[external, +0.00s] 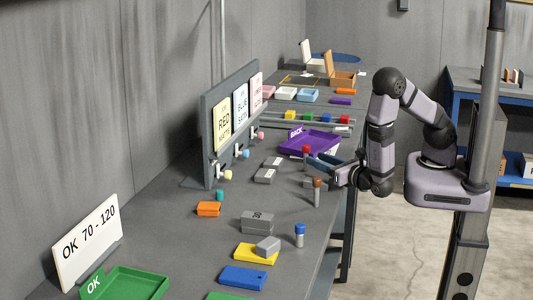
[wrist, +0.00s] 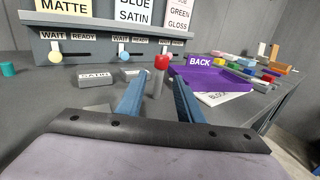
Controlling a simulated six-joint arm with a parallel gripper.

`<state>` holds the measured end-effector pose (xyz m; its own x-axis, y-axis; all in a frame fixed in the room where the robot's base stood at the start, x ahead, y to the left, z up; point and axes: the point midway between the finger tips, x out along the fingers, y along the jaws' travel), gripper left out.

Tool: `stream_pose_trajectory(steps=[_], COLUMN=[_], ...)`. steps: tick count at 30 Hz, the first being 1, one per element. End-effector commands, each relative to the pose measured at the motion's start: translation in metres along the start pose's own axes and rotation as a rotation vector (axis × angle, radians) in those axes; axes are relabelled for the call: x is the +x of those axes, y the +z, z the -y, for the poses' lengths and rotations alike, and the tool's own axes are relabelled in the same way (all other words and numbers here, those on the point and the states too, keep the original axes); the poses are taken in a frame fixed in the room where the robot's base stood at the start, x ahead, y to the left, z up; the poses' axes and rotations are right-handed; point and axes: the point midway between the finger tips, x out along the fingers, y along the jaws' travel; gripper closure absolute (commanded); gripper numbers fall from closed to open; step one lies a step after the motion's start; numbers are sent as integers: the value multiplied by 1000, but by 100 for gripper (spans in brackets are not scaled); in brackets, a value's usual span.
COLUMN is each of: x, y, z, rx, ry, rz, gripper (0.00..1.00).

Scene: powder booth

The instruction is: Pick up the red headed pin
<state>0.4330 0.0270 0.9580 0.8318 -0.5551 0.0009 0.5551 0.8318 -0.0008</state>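The red headed pin (wrist: 161,62) stands upright on the grey bench, with a red head and grey shaft. In the wrist view it shows between my fingertips, and its shaft is partly visible. In the external view its red head (external: 306,149) is just past the finger ends. My gripper (wrist: 161,80) is open, with two blue fingers apart on either side of the pin's line. It also shows low over the bench in the external view (external: 318,162). I cannot tell whether a finger touches the pin.
A brown headed pin (external: 317,184) stands near my gripper, toward the camera. A purple BACK tray (wrist: 208,76) lies right of the pin in the wrist view. Grey blocks (wrist: 95,79) lie left of it. The sign panel (external: 231,110) stands behind.

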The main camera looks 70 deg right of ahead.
Motion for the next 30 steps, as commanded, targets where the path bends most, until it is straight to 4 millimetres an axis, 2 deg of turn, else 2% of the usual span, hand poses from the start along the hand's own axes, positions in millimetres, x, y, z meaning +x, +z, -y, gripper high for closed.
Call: stream_pose_trajectory(steps=[4,14,24,30], x=[11,21,57,66], y=[1,0,-4,-5], z=[1,2,1,1], rx=[1,-1,2,1], ry=[-5,-6,-7,-4], rz=[0,0,-1,-1], gripper=[66,66,66,66])
